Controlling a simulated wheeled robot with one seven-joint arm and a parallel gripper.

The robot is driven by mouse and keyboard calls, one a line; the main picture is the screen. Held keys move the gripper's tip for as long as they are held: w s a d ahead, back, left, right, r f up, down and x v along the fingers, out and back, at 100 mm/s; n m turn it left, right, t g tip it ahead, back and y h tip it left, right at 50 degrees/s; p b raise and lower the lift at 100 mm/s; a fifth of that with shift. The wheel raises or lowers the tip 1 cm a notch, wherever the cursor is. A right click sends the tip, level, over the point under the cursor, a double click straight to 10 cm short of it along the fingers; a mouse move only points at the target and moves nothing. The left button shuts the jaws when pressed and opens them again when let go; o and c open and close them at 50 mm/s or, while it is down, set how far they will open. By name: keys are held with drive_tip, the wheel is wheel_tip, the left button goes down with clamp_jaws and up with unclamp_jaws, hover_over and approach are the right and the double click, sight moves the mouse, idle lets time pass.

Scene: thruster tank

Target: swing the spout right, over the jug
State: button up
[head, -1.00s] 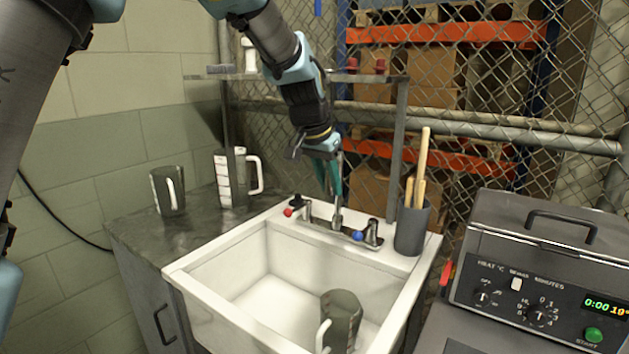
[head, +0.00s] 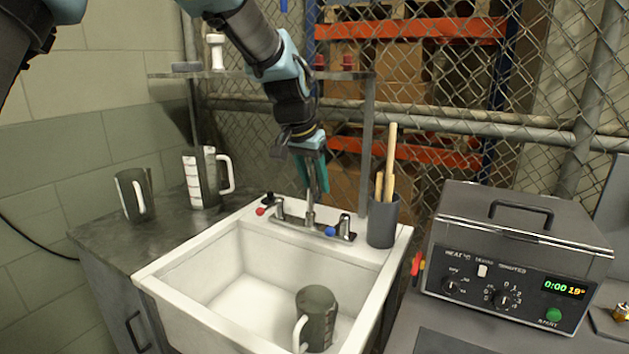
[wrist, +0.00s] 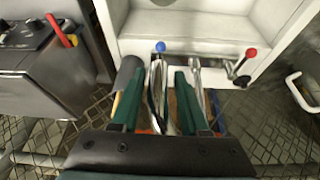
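The metal spout (head: 311,205) stands on the tap base at the back rim of the white sink (head: 165,273), between two handles marked red and blue. My gripper (head: 318,180) points down at the spout. In the wrist view the spout (wrist: 158,95) lies between the two green fingers of my gripper (wrist: 157,90). The fingers are apart, with gaps showing beside the spout; contact is unclear. A dark grey jug (head: 318,315) with a pale handle stands in the sink, toward its front right. The spout's outlet is hard to make out behind my gripper.
A grey pot (head: 383,222) of wooden utensils stands right of the tap. A small jug (head: 133,197) and a marked jug (head: 202,185) stand on the left counter. A shelf (head: 350,75) rises behind the tap. A heater box (head: 515,260) stands right.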

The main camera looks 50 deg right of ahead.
drive_tip(key=shift+o, duration=0.8)
drive_tip(key=b+v, duration=0.2)
drive_tip(key=v, duration=0.8)
drive_tip(key=shift+r+b, duration=0.35)
drive_tip(key=shift+b, duration=0.05)
drive_tip(key=shift+a, duration=0.1)
drive_tip(key=w+a+f+n+y, duration=0.1)
drive_tip(key=w+a+f+n, duration=0.3)
drive_tip(key=a, duration=0.5)
drive_tip(key=w+a+f+n+t+y, duration=0.1)
drive_tip(key=w+a+f, duration=0.3)
drive_tip(key=w+a, duration=0.4)
drive_tip(key=w+a+f+n+y, duration=0.1)
drive_tip(key=w+a+f+n, duration=0.25)
drive_tip(key=a, duration=0.65)
drive_tip(key=s+a+f+n, duration=0.2)
drive_tip(key=a+f, duration=0.1)
drive_tip(key=a, duration=0.5)
drive_tip(key=s+a+f+n+y, duration=0.1)
drive_tip(key=a+f, duration=0.3)
drive_tip(key=a, duration=0.4)
drive_tip(key=s+a+f+n, duration=0.3)
drive_tip(key=s+a, duration=0.1)
drive_tip(key=a, duration=0.4)
